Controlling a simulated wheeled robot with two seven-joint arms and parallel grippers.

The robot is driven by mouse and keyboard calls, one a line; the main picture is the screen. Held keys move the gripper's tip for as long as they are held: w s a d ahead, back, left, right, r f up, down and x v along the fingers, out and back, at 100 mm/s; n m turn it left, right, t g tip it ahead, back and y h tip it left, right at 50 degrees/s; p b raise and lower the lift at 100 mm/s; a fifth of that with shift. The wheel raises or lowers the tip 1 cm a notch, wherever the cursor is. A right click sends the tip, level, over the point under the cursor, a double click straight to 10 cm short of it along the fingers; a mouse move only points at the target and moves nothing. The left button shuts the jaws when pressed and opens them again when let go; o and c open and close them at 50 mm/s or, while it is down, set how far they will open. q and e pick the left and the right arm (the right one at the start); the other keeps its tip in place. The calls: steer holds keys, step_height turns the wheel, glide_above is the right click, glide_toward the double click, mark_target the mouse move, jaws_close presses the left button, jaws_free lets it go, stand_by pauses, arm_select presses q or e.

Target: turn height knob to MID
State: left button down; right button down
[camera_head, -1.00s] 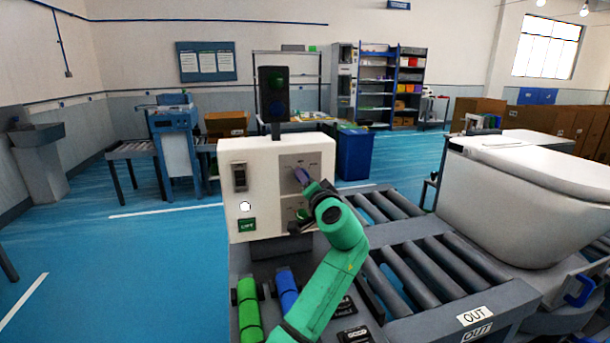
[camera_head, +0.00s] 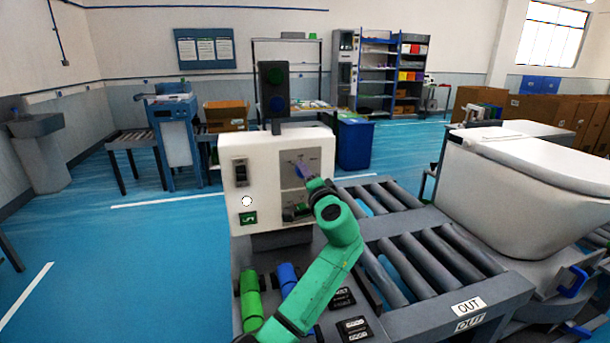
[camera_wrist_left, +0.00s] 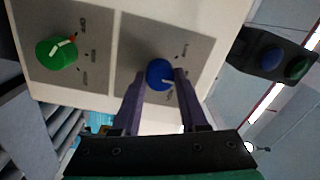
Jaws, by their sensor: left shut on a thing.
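The white control box (camera_head: 262,158) stands at the conveyor's end with two grey knob plates on its face. In the left wrist view, a blue knob (camera_wrist_left: 158,73) sits on one plate, its white mark pointing toward the lower right of the picture. The purple fingers of my left gripper (camera_wrist_left: 161,78) are closed on either side of this knob. In the head view, my left gripper (camera_head: 303,171) is at the upper plate and covers most of the knob. A green knob (camera_wrist_left: 56,52) is on the other plate, apart from the fingers. The plate lettering is too small to read. My right gripper is not in view.
A dark signal lamp (camera_head: 274,88) rises behind the box. A rocker switch (camera_head: 240,172) and a white button (camera_head: 246,201) are left of the plates. Green (camera_head: 251,297) and blue (camera_head: 287,279) cylinders lie below. Conveyor rollers (camera_head: 440,265) and a white toilet (camera_head: 530,190) are at right.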

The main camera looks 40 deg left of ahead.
arm_select(q)
steer(key=shift+c, duration=2.2)
jaws_free()
steer(key=shift+d, duration=0.1)
steer(key=b+v, duration=0.3)
steer(key=v, duration=1.1)
steer(key=shift+s, duration=0.2)
steer(key=shift+d, duration=0.15)
